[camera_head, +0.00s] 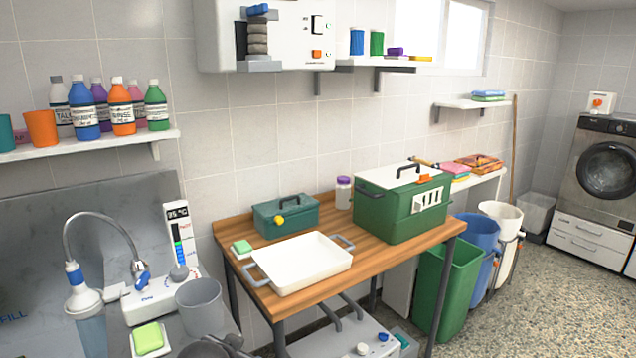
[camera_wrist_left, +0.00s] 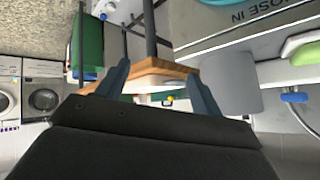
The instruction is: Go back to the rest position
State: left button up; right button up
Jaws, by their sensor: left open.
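My left gripper (camera_wrist_left: 158,70) shows in the left wrist view with its two fingers spread apart and nothing between them. The end of the wooden table (camera_wrist_left: 158,68) shows beyond the fingers, and a grey cup lies to the right of them. In the head view, dark parts at the bottom edge near the grey cup (camera_head: 200,305) are cut off, and I cannot tell clearly what they are. My right gripper is in neither view.
The wooden table (camera_head: 390,258) holds a white tray (camera_head: 300,287), a teal toolbox (camera_head: 262,228) and a green case (camera_head: 385,215). A dosing device (camera_head: 150,302) and a green sponge (camera_head: 149,338) stand at lower left. Bins (camera_head: 440,275) stand right of the table; floor beyond is clear.

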pick_arm(q)
jog(key=s+d+f+n+g, duration=0.1)
jog(key=s+f+g, duration=0.2)
jog(key=s+f, duration=1)
jog(key=s+d+f+n+g+h+b, duration=0.1)
jog(key=s+f+g, duration=0.3)
jog(key=s+f, duration=0.8)
jog(key=s+d, duration=0.1)
jog(key=s, duration=0.4)
jog(key=shift+f, duration=0.4)
jog(key=shift+n, duration=0.3)
dwell(1.7)
